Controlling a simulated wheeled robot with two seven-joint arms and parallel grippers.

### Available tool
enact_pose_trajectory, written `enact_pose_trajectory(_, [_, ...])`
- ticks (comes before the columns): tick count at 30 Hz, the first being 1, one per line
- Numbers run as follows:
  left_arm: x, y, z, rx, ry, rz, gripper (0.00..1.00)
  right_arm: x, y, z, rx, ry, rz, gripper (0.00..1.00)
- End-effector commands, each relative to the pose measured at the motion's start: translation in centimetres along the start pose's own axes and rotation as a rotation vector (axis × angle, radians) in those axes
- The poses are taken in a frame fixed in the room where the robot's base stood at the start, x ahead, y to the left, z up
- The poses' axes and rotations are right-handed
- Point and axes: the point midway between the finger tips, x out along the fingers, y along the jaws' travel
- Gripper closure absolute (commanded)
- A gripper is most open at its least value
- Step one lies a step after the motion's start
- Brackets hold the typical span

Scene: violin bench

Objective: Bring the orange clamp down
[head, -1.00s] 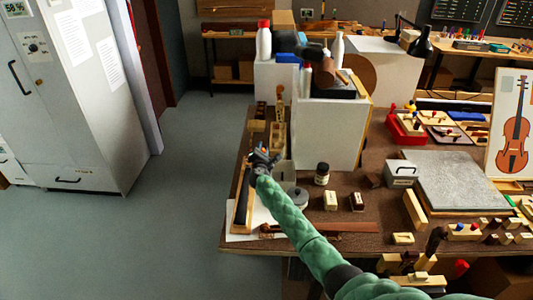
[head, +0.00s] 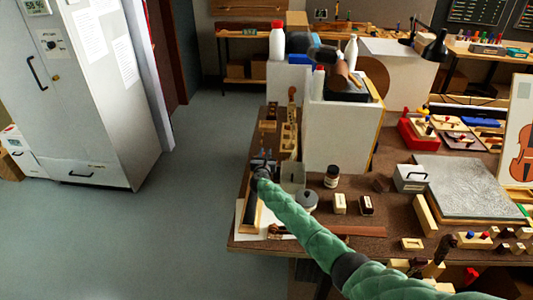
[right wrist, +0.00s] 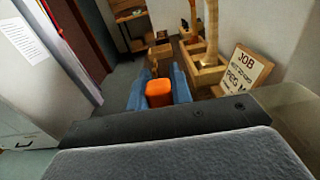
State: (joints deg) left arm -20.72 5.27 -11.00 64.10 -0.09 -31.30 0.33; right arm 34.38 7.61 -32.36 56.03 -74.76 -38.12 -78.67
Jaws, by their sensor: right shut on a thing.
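The orange clamp (right wrist: 158,93) shows in the right wrist view as a rounded orange block between the two blue fingers of my right gripper. My right gripper (head: 264,159) is shut on it. In the head view the gripper is over the left edge of the bench (head: 385,213), left of a wooden holder (head: 289,138). The clamp is not clear in the head view. I cannot tell its height above the bench. My left gripper is not in view.
A grey box (head: 293,173), a round grey lid (head: 308,203) and a dark jar (head: 332,176) stand right of the gripper. A white block (head: 335,138) rises behind them. A job sign (right wrist: 245,72) shows in the right wrist view. Open floor lies left of the bench.

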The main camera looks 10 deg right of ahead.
Motion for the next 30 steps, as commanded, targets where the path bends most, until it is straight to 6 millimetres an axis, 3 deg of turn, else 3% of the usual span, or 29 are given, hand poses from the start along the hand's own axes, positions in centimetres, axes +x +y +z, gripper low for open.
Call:
enact_pose_trajectory(8, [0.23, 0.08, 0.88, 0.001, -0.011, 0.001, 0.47, -0.13, 0.11, -0.5, -0.035, 0.003, 0.001, 1.0])
enact_pose_trajectory(17, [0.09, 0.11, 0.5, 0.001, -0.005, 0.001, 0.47, -0.15, 0.11, -0.54, -0.036, 0.004, 0.001, 1.0])
enact_pose_trajectory(18, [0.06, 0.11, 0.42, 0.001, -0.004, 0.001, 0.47, -0.16, 0.11, -0.55, -0.036, 0.004, 0.001, 0.74])
enact_pose_trajectory(21, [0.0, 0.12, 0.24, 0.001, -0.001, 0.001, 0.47, -0.13, 0.11, -0.49, -0.035, 0.003, 0.001, 0.56])
enact_pose_trajectory(30, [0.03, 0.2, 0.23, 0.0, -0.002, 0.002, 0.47, -0.14, 0.09, -0.34, -0.033, 0.001, 0.001, 0.56])
